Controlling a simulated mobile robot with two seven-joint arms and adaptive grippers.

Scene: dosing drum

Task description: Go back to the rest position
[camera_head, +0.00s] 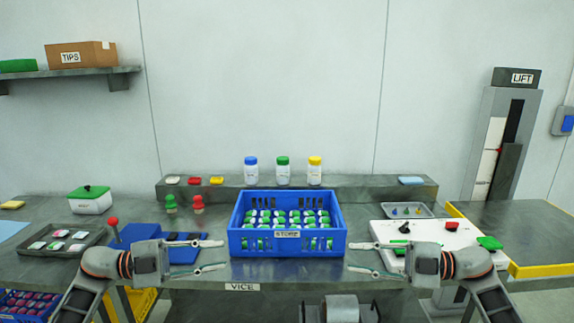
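My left gripper (212,254) is open and empty, held in front of the bench to the left of the blue crate. Its fingers point right, toward the crate. My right gripper (363,257) is open and empty to the right of the crate, its fingers pointing left. The blue crate (288,245) labelled STORE stands on the bench between them, filled with several green-and-white items. Neither gripper appears to touch the crate.
A blue device with a red-knobbed lever (114,230) and a dark tray (40,250) stand on the left of the bench. A white board (385,232) with coloured parts lies on the right. Several jars (283,172) stand on the back ledge. A LIFT column (497,140) rises at right.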

